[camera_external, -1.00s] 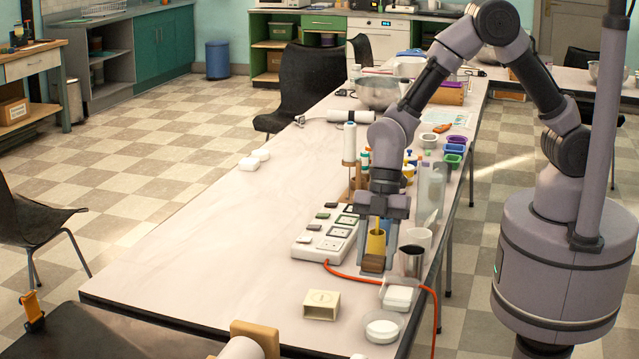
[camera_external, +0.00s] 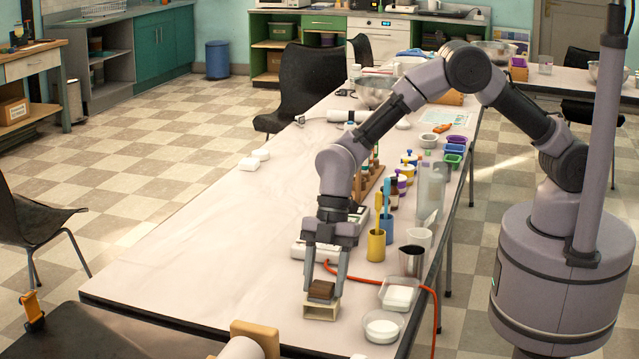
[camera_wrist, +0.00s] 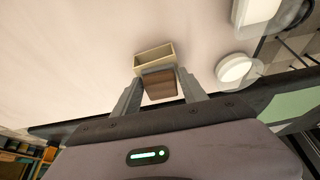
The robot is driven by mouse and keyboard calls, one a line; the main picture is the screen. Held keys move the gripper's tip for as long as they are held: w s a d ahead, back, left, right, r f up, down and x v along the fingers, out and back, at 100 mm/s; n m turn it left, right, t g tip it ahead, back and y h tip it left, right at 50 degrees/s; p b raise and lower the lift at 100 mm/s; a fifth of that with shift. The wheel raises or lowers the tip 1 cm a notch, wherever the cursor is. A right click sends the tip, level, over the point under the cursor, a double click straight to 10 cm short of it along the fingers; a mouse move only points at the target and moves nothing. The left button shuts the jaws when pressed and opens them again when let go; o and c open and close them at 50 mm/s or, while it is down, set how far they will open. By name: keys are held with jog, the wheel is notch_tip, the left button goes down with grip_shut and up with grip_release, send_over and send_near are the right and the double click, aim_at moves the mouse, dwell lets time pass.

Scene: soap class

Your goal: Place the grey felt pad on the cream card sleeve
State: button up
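The cream card sleeve (camera_external: 321,312) is a small box-like sleeve near the front of the table, with an open end facing the external camera. It also shows in the wrist view (camera_wrist: 152,58), just beyond my fingertips. My gripper (camera_external: 324,291) points down and is shut on a brown block (camera_external: 321,289), with one finger on each side. In the wrist view the block (camera_wrist: 160,84) sits between the fingertips and overlaps the sleeve's near side. It appears at or just above the sleeve's top; I cannot tell whether they touch. I cannot make out a separate grey felt pad.
A clear tub with white contents (camera_external: 399,294) and a round white dish (camera_external: 383,326) stand right of the sleeve. An orange cable (camera_external: 431,300) runs past them. A yellow cup (camera_external: 376,246) and dark metal cup (camera_external: 411,260) stand behind.

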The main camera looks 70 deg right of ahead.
jog(key=shift+o, duration=1.1)
